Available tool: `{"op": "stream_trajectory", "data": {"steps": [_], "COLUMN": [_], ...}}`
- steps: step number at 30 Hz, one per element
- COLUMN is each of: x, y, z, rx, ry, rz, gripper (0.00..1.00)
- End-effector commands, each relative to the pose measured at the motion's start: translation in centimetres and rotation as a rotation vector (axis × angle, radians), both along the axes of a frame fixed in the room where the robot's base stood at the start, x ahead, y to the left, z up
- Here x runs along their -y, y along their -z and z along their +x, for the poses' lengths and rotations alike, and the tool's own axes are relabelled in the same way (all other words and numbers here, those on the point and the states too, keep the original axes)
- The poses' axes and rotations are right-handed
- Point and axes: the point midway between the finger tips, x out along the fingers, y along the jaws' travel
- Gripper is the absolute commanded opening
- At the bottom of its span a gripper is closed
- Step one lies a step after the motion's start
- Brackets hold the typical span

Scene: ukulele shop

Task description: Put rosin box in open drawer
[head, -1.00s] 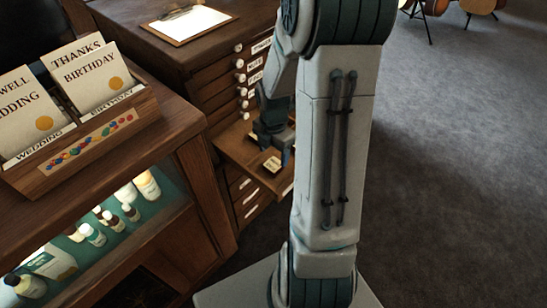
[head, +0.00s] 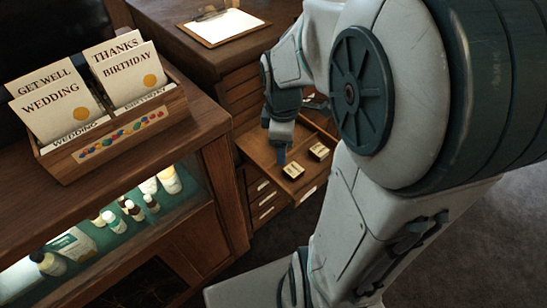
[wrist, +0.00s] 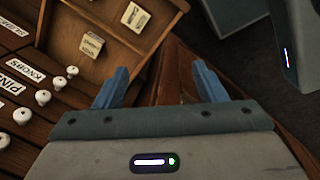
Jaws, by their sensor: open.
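The open drawer (head: 258,149) juts from the dark wooden cabinet and also shows in the wrist view (wrist: 115,68). Two small pale-topped boxes lie in it: one nearer its front (head: 293,171) and one beside it to the right (head: 319,151). In the wrist view they are a tan box (wrist: 92,44) and a whiter box (wrist: 135,17). Their lettering is too small to tell which is the rosin box. My gripper (wrist: 158,86) is open, with nothing between its blue fingers. In the head view it (head: 281,156) hangs over the drawer, close to the nearer box.
Shut labelled drawers with white knobs (wrist: 43,97) line the cabinet. A clipboard (head: 223,27) lies on top. A card rack (head: 118,135) stands on the glass-fronted counter at left, with bottles (head: 135,210) inside. Grey carpet is clear at right.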

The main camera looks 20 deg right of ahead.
Motion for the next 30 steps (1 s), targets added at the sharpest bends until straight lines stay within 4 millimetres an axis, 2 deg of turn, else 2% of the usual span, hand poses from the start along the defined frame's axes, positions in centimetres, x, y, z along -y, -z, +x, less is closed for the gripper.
{"op": "stream_trajectory", "data": {"steps": [6, 12, 15, 21, 30], "x": [-2.8, -4.7, -5.3, -5.7, -5.7], "y": [-2.5, -3.9, -4.3, -4.5, -4.5], "z": [-3.1, -5.8, -6.8, -7.7, -7.7], "rx": [0.079, 0.125, 0.133, 0.135, 0.135], "ry": [0.430, 0.797, 0.925, 1.044, 1.051], "rz": [0.055, 0.139, 0.175, 0.207, 0.208], "gripper": [0.64, 0.64, 0.64, 0.64, 0.64]}}
